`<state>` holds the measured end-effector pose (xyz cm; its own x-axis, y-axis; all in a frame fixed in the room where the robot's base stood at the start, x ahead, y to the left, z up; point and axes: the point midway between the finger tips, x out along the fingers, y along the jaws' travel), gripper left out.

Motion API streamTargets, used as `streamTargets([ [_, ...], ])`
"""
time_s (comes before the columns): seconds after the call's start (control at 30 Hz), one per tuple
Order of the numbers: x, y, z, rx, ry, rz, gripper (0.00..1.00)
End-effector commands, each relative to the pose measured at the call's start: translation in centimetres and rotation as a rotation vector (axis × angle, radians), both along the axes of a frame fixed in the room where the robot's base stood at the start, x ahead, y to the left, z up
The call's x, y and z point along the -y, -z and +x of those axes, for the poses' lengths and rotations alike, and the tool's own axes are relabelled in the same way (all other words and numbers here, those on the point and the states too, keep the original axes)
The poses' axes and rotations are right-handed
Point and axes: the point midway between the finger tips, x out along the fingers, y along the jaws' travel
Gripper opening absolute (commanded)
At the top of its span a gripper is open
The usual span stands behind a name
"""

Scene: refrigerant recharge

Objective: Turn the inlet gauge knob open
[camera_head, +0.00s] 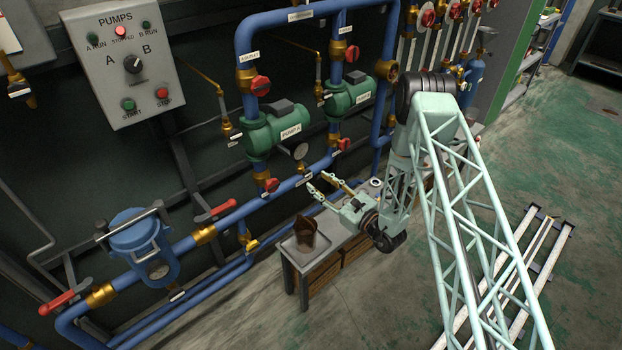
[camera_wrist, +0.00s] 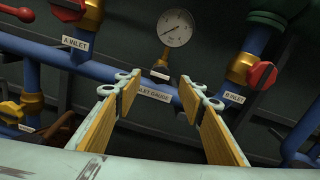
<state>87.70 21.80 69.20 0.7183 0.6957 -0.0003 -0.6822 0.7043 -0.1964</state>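The inlet gauge (camera_wrist: 175,28) has a round white dial on a brass stem above a blue pipe in the wrist view. It is small in the head view (camera_head: 301,153). Below the dial is a brass fitting (camera_wrist: 163,57) with a small pale-and-dark piece (camera_wrist: 158,73); I cannot tell clearly whether this is the knob. The inlet gauge label (camera_wrist: 152,95) is on the pipe, partly covered by a finger. My gripper (camera_wrist: 158,88) is open and empty, its yellow-padded fingers spread below the gauge. It also shows in the head view (camera_head: 317,182), in front of the pipe.
Red valve handles flank the gauge: A inlet (camera_wrist: 68,10) at left and B inlet (camera_wrist: 262,75) at right. Green pumps (camera_head: 278,130) sit above. A small grey bench (camera_head: 292,258) stands below my gripper.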

Motion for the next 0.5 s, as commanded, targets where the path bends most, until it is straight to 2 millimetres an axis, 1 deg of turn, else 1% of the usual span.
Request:
streamTargets([
  [0.03,-0.6,0.1,0.5,0.002,-0.002,0.000,0.37],
  [0.2,-2.0,0.1,2.0,0.001,-0.001,0.000,0.37],
  [0.5,-3.4,0.0,3.6,0.001,0.000,0.000,0.37],
])
